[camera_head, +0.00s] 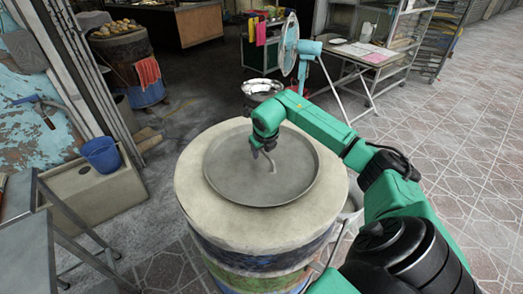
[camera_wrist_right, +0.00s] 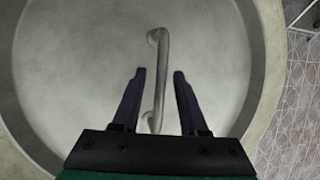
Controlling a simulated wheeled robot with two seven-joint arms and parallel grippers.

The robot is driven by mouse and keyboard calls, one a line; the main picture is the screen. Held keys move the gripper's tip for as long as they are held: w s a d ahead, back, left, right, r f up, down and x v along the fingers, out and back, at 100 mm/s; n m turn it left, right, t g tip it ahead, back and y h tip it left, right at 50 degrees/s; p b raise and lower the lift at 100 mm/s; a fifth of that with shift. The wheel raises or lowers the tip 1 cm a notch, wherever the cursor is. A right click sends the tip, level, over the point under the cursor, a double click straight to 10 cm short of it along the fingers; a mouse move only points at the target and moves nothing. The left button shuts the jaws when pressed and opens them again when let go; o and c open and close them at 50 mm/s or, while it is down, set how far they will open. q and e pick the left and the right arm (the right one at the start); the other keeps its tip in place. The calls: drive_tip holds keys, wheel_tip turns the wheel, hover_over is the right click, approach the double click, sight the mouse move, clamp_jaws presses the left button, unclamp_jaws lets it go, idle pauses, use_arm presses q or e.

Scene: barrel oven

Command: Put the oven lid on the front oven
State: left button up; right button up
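The oven lid (camera_head: 232,176) is a round grey metal disc with a raised rim and a bar handle (camera_head: 271,165). It lies flat on top of the front oven (camera_head: 200,210), a barrel with a pale, thick rim. My right gripper (camera_head: 262,153) is over the middle of the lid, pointing down at the handle. In the right wrist view, the handle (camera_wrist_right: 160,60) lies between the two dark fingers of the gripper (camera_wrist_right: 160,74), with gaps on both sides. The gripper is open. My left gripper is not in view.
A second barrel oven (camera_head: 125,60) with food on top and an orange cloth stands at the back left. A metal bowl (camera_head: 262,87) and a blue fan (camera_head: 298,50) are behind the front oven. A blue bucket (camera_head: 101,154) is at left. Tiled floor (camera_head: 450,130) is clear at right.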

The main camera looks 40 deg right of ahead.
drive_tip(key=b+v, duration=0.1)
drive_tip(key=v, duration=1.1)
